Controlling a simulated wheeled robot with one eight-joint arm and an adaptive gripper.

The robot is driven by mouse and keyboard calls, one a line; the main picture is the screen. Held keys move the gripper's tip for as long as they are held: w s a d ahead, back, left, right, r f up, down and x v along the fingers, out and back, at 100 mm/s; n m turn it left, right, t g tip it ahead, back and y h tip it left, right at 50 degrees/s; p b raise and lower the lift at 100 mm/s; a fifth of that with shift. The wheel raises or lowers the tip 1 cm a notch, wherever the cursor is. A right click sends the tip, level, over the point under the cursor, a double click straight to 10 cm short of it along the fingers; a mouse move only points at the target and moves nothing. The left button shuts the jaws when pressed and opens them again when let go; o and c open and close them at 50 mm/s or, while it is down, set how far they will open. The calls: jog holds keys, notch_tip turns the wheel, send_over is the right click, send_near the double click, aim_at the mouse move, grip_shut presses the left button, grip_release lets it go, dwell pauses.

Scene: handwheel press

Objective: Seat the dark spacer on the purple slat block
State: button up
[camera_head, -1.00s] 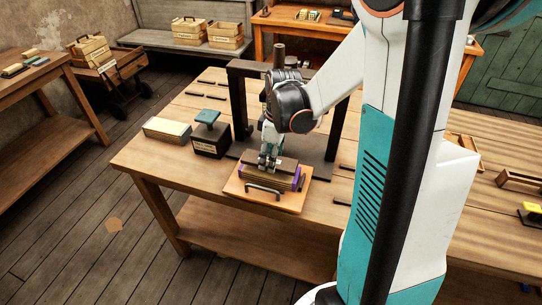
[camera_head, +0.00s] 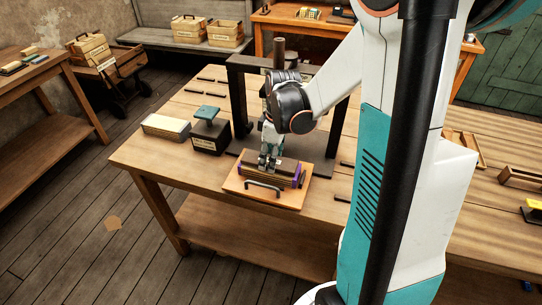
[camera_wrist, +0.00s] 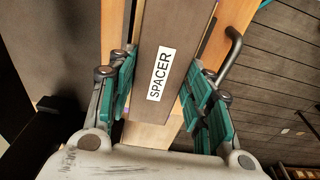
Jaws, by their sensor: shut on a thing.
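The dark spacer (camera_head: 286,165) is a long dark bar lying level on or just above the purple slat block. In the wrist view, the spacer (camera_wrist: 178,35) carries a white label reading SPACER. My gripper (camera_head: 269,162) points down over the block and is shut across the spacer, with a teal finger on each side; it also shows in the wrist view (camera_wrist: 158,92). The purple slat block (camera_head: 300,178) shows purple ends and stacked slats under the spacer. I cannot tell whether a thin gap separates spacer and block.
The block rests on a wooden board (camera_head: 235,187) with a dark handle (camera_head: 263,186), at the table's front edge. The dark press frame (camera_head: 238,95) stands behind. A black box with a teal-topped stamp (camera_head: 208,137) and a pale block (camera_head: 166,127) stand left.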

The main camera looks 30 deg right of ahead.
jog(key=shift+f, duration=0.25)
jog(key=o, duration=1.2)
jog(key=shift+r, duration=0.1)
notch_tip(320, 180, up, 12)
jog(key=s, duration=0.1)
jog(key=shift+d, duration=0.45)
